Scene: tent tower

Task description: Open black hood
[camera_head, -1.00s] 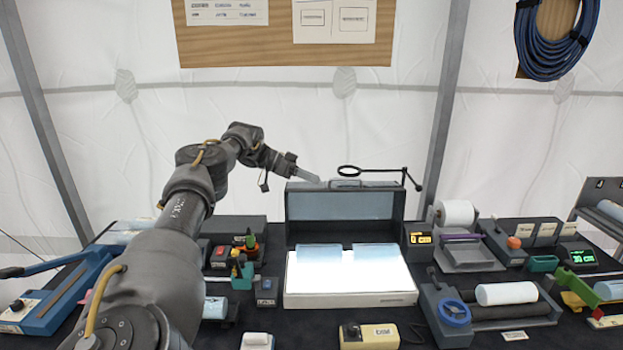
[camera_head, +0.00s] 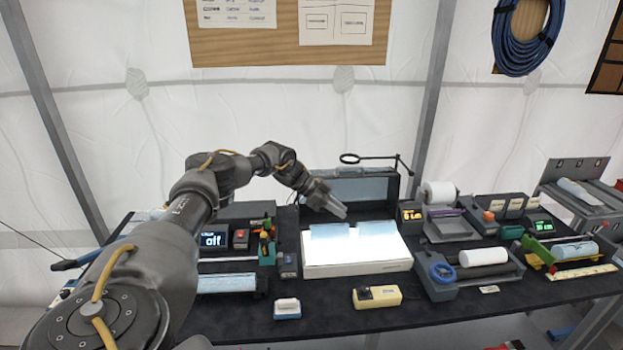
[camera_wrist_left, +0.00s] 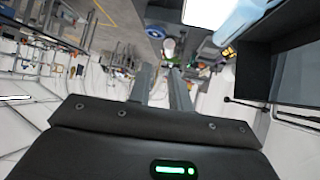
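The black hood (camera_head: 382,190) stands upright behind the lit white light box (camera_head: 355,265), its pale inner side facing me. It also shows as a dark frame in the left wrist view (camera_wrist_left: 252,80). The light box surface is uncovered, with two light-blue sheets (camera_head: 330,230) along its back edge. My left gripper (camera_head: 338,210) is in front of the hood's left part, above the sheets, and hides some of the hood. In the left wrist view its fingers (camera_wrist_left: 161,72) are apart with nothing between them. My right gripper is not in view.
A magnifier on an arm (camera_head: 352,158) rises behind the hood. A yellow-lit display (camera_head: 411,214) and a white roll (camera_head: 438,192) stand close on the right. A beige block (camera_head: 377,296) lies in front. Small devices crowd the left side.

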